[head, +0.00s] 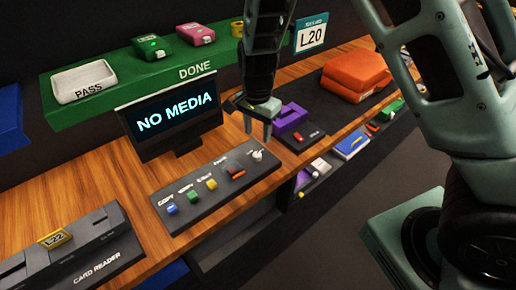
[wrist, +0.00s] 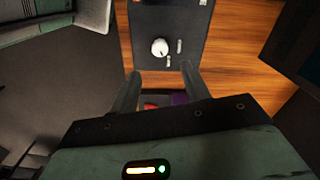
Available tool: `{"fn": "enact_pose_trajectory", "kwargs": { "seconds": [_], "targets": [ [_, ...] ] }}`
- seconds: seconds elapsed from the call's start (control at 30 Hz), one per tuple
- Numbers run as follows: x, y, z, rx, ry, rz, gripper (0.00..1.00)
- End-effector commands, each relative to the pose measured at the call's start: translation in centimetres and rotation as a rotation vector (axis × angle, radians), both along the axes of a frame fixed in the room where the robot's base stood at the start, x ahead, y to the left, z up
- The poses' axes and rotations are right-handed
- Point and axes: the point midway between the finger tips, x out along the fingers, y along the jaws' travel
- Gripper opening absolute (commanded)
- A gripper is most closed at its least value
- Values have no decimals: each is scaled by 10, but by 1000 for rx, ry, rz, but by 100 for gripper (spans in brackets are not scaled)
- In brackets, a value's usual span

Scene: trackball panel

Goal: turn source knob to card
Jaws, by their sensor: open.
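The source knob (head: 258,155) is a small white dial at the right end of the dark control panel (head: 205,203). In the wrist view the white knob (wrist: 160,47) sits ahead of the fingers, with two small labels beside it too blurred to read. My gripper (head: 262,128) is open and empty, above the panel's right end. Its fingers (wrist: 157,82) are apart, and the knob lies beyond their tips, not between them. A monitor (head: 172,118) reads "NO MEDIA". A card reader (head: 75,255) with a yellow L22 tag stands at front left.
Blue, green and yellow buttons and a red switch (head: 236,173) share the panel. A purple item (head: 290,117) on a dark block is close to my gripper's right. A green DONE shelf (head: 150,75) runs behind. Bare wood (head: 105,190) lies left of the panel.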

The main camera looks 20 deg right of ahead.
Motion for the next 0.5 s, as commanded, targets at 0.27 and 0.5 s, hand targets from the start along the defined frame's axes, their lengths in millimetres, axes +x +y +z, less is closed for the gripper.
{"fn": "enact_pose_trajectory", "kwargs": {
  "seconds": [0.27, 0.5],
  "targets": [
    [-1, -1, -55, -2, 5, 0, 46],
    [0, 0, -81, 0, 1, 1, 46]
  ]
}}
